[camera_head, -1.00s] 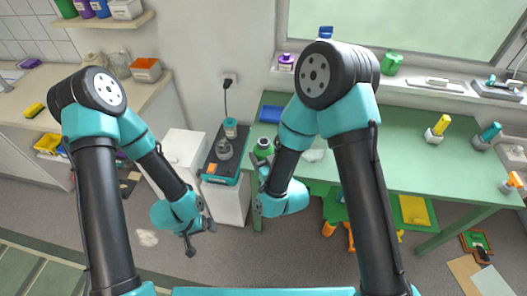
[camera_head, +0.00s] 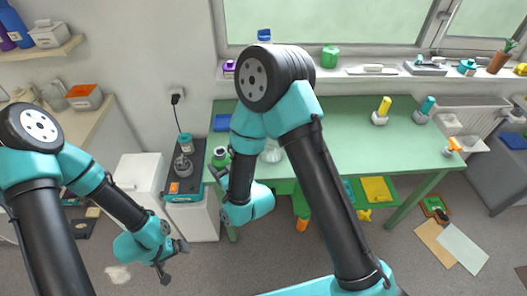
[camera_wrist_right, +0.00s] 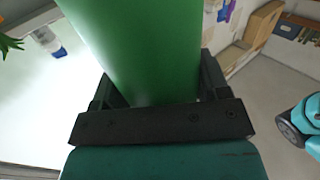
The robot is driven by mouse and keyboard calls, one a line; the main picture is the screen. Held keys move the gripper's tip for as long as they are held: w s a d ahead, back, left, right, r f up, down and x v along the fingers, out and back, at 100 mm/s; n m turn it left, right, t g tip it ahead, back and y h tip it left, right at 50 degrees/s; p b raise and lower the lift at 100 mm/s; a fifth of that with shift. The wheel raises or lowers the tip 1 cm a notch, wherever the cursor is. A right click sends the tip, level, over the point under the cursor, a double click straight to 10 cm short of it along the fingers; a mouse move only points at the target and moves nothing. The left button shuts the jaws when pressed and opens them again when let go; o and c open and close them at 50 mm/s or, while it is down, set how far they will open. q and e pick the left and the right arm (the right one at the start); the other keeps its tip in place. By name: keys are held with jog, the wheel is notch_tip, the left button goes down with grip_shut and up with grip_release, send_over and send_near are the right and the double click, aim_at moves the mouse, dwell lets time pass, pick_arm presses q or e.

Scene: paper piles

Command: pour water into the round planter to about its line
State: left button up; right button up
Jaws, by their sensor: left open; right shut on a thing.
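My right gripper (camera_head: 219,180) is shut on a green cylinder (camera_wrist_right: 145,45), which fills the upper middle of the right wrist view between the two fingers. In the head view a green container with a pale top (camera_head: 220,155) shows beside this gripper and looks like the held one. Its mouth and any water are hidden. My left gripper (camera_head: 174,259) is open and empty, low over the floor. A brown round pot with green leaves (camera_head: 500,63) stands on the windowsill at the far right and may be the round planter. No line on it can be made out.
A green table (camera_head: 350,150) runs along the window, with small yellow (camera_head: 383,108) and teal (camera_head: 427,106) items on it. A dark tray with a grey item (camera_head: 184,165) lies on a white cabinet at left. Much of the table's middle is clear.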

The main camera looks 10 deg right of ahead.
jog(key=w+d+r, duration=0.2)
jog(key=w+d, duration=0.5)
jog(key=d, duration=0.3)
jog(key=w+d+r, duration=0.2)
jog(key=w+d, duration=0.5)
jog(key=d, duration=0.3)
jog(key=shift+w+d+r, duration=0.2)
jog(key=shift+w, duration=0.1)
dwell(0.4)
jog(key=shift+s+a+r+m+g, duration=0.2)
jog(key=shift+s+a+m, duration=0.25)
jog(key=shift+m, duration=0.55)
jog(key=shift+s+a+r+m+g, duration=0.1)
jog(key=shift+s+a+m+g, duration=0.3)
jog(key=shift+m, duration=0.6)
jog(key=shift+w+a, duration=0.1)
